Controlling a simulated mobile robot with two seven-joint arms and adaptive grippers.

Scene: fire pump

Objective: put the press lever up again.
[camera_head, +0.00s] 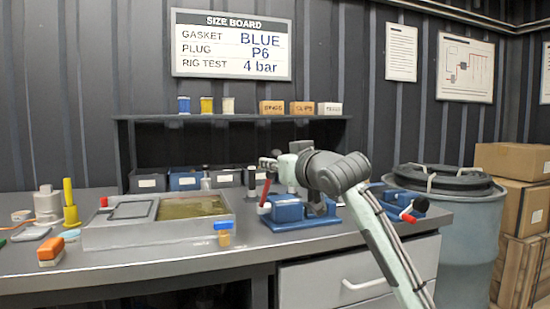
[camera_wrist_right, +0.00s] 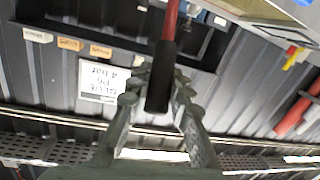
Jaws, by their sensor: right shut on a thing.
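The blue press (camera_head: 290,214) stands on the bench, right of the middle. Its lever (camera_head: 265,195) has a red shaft and a black grip, and it stands near upright with a slight tilt. My right gripper (camera_head: 268,163) is at the top of the lever, with the arm coming in from the right over the press. In the right wrist view, the black grip of the lever (camera_wrist_right: 160,77) lies between the two fingers of my right gripper (camera_wrist_right: 158,95), which is shut on it. The red shaft runs up out of that picture. My left gripper is not in view.
A grey tray unit (camera_head: 110,235) stands left of the press. A second blue device (camera_head: 392,198) with red and black parts is at the bench's right end. Small bins (camera_head: 186,181) stand behind under a shelf (camera_head: 230,117). A grey barrel (camera_head: 455,235) stands at the right.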

